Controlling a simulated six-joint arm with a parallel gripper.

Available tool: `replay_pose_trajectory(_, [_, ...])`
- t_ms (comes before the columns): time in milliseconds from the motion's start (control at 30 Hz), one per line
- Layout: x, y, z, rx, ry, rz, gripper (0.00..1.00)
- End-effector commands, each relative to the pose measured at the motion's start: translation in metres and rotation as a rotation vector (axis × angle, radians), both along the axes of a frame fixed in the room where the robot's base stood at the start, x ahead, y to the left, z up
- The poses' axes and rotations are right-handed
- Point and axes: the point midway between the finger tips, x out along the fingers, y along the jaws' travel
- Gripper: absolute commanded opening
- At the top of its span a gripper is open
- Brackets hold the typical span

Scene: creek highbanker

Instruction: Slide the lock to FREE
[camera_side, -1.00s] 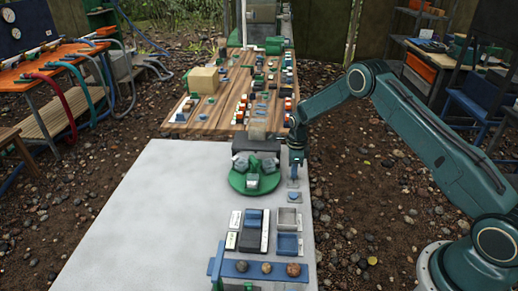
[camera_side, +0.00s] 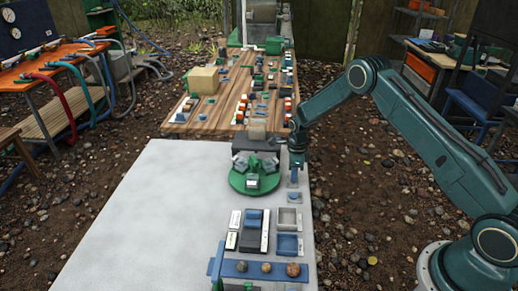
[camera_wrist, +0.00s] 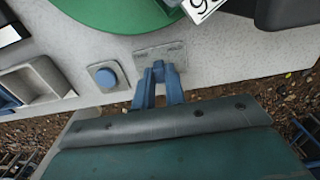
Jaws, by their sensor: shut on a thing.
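My gripper (camera_wrist: 159,88) shows in the wrist view as two blue fingers closed on a small blue lock knob (camera_wrist: 158,66). The knob stands at a grey lock plate (camera_wrist: 174,54) near the white table's edge. In the side view my gripper (camera_side: 295,168) points down at the table's right edge, beside the green turntable (camera_side: 240,184). The fingers partly hide the knob. The FREE marking cannot be read in either view.
A round blue button (camera_wrist: 106,77) on a grey square sits left of the lock plate in the wrist view. Open grey and blue trays (camera_side: 289,244) and a blue rail (camera_side: 232,269) stand nearer the camera. The table's left half is clear.

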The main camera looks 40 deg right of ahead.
Motion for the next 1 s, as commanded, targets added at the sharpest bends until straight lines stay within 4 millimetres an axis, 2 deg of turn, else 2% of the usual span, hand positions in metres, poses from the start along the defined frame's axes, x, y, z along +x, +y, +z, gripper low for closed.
replay_pose_trajectory(333, [-0.01, 0.01, 0.0, 0.0, 0.0, -0.001, 0.0])
replay_pose_trajectory(667, [-0.012, 0.012, 0.0, 0.0, 0.0, -0.001, 0.0])
replay_pose_trajectory(700, [-0.012, 0.012, 0.0, 0.0, 0.0, -0.001, 0.14])
replay_pose_trajectory(800, [-0.012, 0.012, 0.0, 0.0, 0.0, -0.001, 0.31])
replay_pose_trajectory(1000, [-0.012, 0.012, 0.0, 0.0, 0.0, -0.001, 0.31])
